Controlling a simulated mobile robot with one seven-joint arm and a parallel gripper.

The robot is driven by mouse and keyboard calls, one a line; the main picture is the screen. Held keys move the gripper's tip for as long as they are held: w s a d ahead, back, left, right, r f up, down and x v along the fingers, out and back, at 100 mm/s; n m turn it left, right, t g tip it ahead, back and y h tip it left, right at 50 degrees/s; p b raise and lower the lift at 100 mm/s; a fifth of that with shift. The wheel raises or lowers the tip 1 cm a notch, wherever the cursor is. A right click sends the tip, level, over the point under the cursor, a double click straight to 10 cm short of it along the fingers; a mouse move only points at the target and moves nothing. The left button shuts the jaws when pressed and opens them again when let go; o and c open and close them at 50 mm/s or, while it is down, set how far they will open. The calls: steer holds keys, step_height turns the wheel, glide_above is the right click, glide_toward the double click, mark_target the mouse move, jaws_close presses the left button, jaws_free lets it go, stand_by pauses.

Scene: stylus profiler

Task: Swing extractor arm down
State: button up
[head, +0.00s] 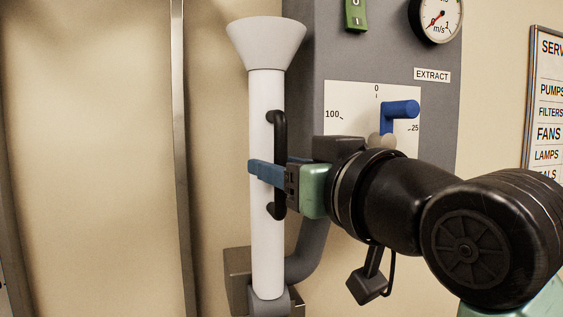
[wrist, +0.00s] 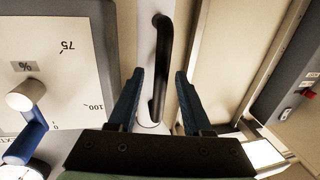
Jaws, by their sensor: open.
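The extractor arm (head: 266,225) is an upright white tube with a grey flared hood (head: 266,40) at its top and a grey joint at its foot. A black bar handle (head: 279,125) runs lengthwise along its right side; it also shows in the wrist view (wrist: 162,45). My gripper (head: 258,170) is level with the handle's middle, its blue fingers crossing in front of the handle and tube in the head view. In the wrist view the gripper (wrist: 160,73) is open, one finger on each side of the handle. I cannot tell whether either finger touches it.
A grey cabinet (head: 306,60) behind carries a dial plate (head: 345,98) with a blue lever (head: 400,109), a gauge (head: 436,18), and a green switch (head: 355,14). A metal upright (head: 180,150) stands left of the tube. A sign (head: 547,100) hangs at the right.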

steer(key=shift+w+a, duration=0.1)
steer(key=shift+w, duration=0.05)
steer(key=shift+c, duration=0.3)
jaws_close()
stand_by(1.1)
